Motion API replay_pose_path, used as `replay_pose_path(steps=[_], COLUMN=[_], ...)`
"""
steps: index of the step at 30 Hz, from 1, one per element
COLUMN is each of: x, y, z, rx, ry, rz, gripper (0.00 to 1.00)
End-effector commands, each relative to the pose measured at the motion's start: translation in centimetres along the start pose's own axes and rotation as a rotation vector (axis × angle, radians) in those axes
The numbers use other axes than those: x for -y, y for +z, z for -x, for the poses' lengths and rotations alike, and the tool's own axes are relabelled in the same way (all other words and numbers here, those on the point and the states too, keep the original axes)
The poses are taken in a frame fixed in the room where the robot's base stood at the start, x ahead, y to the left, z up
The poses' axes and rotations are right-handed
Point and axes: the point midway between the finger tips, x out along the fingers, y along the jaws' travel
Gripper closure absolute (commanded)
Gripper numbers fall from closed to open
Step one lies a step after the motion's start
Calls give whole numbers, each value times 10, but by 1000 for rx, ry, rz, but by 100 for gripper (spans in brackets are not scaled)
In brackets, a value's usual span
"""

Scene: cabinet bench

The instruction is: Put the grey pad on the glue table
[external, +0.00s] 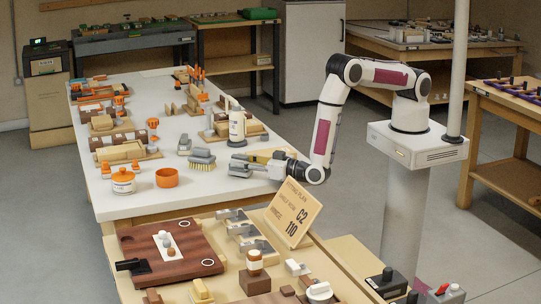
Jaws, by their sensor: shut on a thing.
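My gripper (250,166) is low over the right edge of the long white-topped table (205,208), its fingers pointing left. It is shut on a small grey piece at its fingertips, which looks like the grey pad; the fingers hide most of it, and its outline blends with theirs. I cannot tell whether the piece touches the tabletop. No label shows which surface is the glue table. A white bottle (237,128) stands behind the gripper.
A brush (202,160) and grey blocks (184,147) lie left of the gripper. An orange pot (167,177) and an orange-lidded jar (123,181) stand farther left. In front, a wooden bench holds a tilted sign (293,212) and a brown board (170,252). The white table's front middle is clear.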

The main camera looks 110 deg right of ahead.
Motion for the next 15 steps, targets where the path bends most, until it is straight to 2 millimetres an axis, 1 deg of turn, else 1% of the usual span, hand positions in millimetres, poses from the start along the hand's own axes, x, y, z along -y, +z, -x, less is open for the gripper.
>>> replay_pose_path(steps=[3,15], x=[0,0], y=[5,7], z=[0,0], rx=[-1,0], ry=[0,0], rz=[1,0], gripper=[92,92])
